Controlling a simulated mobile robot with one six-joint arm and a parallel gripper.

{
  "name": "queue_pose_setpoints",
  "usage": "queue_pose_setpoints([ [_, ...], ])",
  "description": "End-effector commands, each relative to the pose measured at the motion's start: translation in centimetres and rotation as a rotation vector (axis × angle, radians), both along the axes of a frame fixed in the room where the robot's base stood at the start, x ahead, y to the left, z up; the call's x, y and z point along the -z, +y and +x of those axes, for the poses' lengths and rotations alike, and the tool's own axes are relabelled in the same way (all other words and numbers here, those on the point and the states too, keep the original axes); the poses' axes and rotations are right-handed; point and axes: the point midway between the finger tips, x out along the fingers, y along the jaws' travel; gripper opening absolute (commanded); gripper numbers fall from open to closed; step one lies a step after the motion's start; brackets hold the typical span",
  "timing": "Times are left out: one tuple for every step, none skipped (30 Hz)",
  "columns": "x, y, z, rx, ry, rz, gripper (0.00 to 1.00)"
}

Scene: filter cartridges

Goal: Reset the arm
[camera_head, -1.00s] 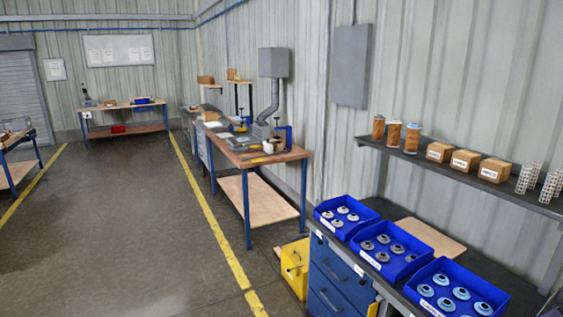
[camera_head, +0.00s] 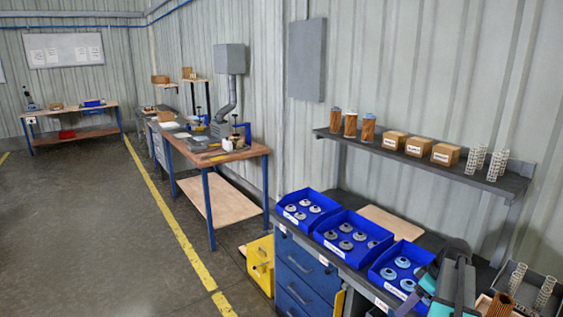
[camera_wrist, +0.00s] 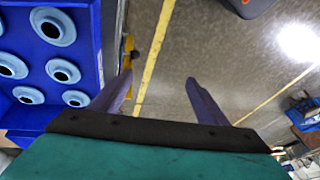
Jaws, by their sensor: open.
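My gripper (camera_wrist: 160,85) is open in the wrist view, with its two fingers apart and nothing between them. Beyond the fingers lies the floor with a yellow line. A blue bin (camera_wrist: 85,25) of light blue ring-shaped caps is at the left of the wrist view, beside the left finger. In the head view, part of my arm shows at the lower right, in front of the right-hand blue bin (camera_head: 376,272). The fingertips cannot be made out there.
Two more blue bins (camera_head: 318,237) (camera_head: 290,221) stand on the workbench. A shelf (camera_head: 425,165) above holds cartridges (camera_head: 351,124), boxes (camera_head: 419,147) and white mesh tubes (camera_head: 477,160). A yellow bin (camera_head: 261,264) stands by the blue drawers (camera_head: 300,265). The floor at left is clear.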

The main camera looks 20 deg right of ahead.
Motion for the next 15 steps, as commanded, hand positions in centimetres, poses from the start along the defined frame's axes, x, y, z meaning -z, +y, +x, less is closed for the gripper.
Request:
queue_pose_setpoints([
  [1.8,1.9,0.7,-0.029,0.015,0.014,0.69],
  [2.6,2.9,1.1,-0.045,0.023,0.02,0.69],
  [3.7,4.3,1.6,-0.064,0.035,0.029,0.69],
  [4.5,5.3,1.9,-0.08,0.042,0.035,0.69],
  [5.3,6.3,2.2,-0.094,0.051,0.041,0.69],
  [6.5,7.6,2.5,-0.115,0.063,0.049,0.69],
  [7.3,8.7,2.7,-0.129,0.072,0.054,0.69],
  [8.1,9.7,2.9,-0.143,0.081,0.06,0.69],
  [9.2,11.1,3.1,-0.161,0.094,0.066,0.69],
  [10.0,12.0,3.2,-0.173,0.105,0.07,0.69],
  [10.8,13.1,3.3,-0.187,0.116,0.075,0.69],
  [11.9,14.4,3.4,-0.202,0.131,0.081,0.69],
  [12.7,15.5,3.4,-0.215,0.141,0.085,0.69],
  [13.6,16.5,3.4,-0.224,0.153,0.089,0.69],
  [14.6,17.8,3.3,-0.238,0.168,0.093,0.69],
])
